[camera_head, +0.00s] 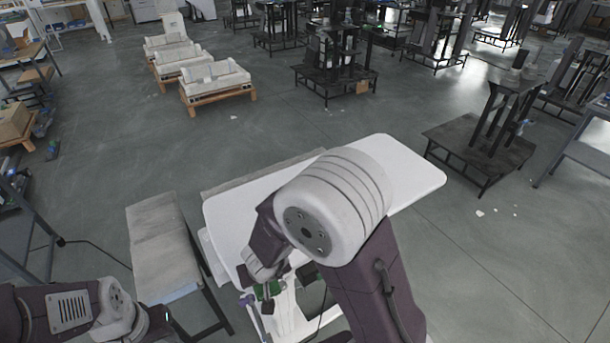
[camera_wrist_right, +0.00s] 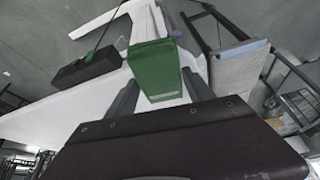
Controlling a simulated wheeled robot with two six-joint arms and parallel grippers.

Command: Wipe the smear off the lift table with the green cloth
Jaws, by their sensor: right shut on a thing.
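The green cloth (camera_head: 268,290) is at the front edge of the white lift table (camera_head: 415,178). It shows as a folded green block in the right wrist view (camera_wrist_right: 157,72). My right gripper (camera_wrist_right: 160,88) is shut on it, with a dark finger on each side. My right arm covers much of the table top. I see no smear on the bare parts of the table; the rest is hidden behind the arm. My left arm shows at the lower left, but its gripper is not in view.
A low bench with a grey top (camera_head: 157,245) stands just left of the table. A black-framed stand (camera_head: 480,145) is on the floor to the right, beyond the table. Pallets with pale blocks (camera_head: 215,82) are farther back. The floor right of the table is mostly clear.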

